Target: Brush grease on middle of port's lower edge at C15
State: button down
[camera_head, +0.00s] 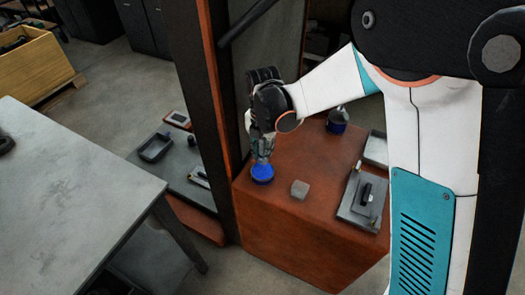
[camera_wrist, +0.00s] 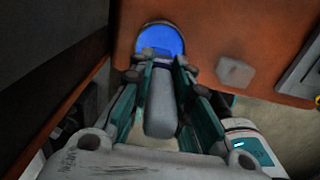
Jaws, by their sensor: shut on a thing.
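A round blue tin (camera_head: 262,174) stands near the left edge of the red-brown bench top. My gripper (camera_head: 263,150) points down right above it. In the wrist view the fingers (camera_wrist: 162,75) are shut on a thick grey handle (camera_wrist: 162,104), likely the brush. Its far end points at the blue tin (camera_wrist: 160,40) and overlaps it in the picture. I cannot tell whether the bristles touch the contents. The port and its lower edge at C15 cannot be made out in either view.
A grey block (camera_head: 300,189) sits just right of the tin. A grey tray with tools (camera_head: 350,211) and a dark blue bottle (camera_head: 337,122) are further right. A dark upright post (camera_head: 205,110) with orange edges stands close on the left. A grey table (camera_head: 70,200) is at the far left.

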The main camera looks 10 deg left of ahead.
aim_at(263, 139)
jog(key=shift+r+p, duration=1.45)
jog(key=shift+r, duration=1.15)
jog(key=d+f+m, duration=0.2)
jog(key=d+m, duration=1.1)
jog(key=m, duration=0.3)
jog(key=s+d+f+m, duration=0.1)
jog(key=d+f+m, duration=0.2)
jog(key=d+m, duration=1.1)
jog(key=shift+m+b, duration=0.45)
jog(key=shift+m, duration=0.55)
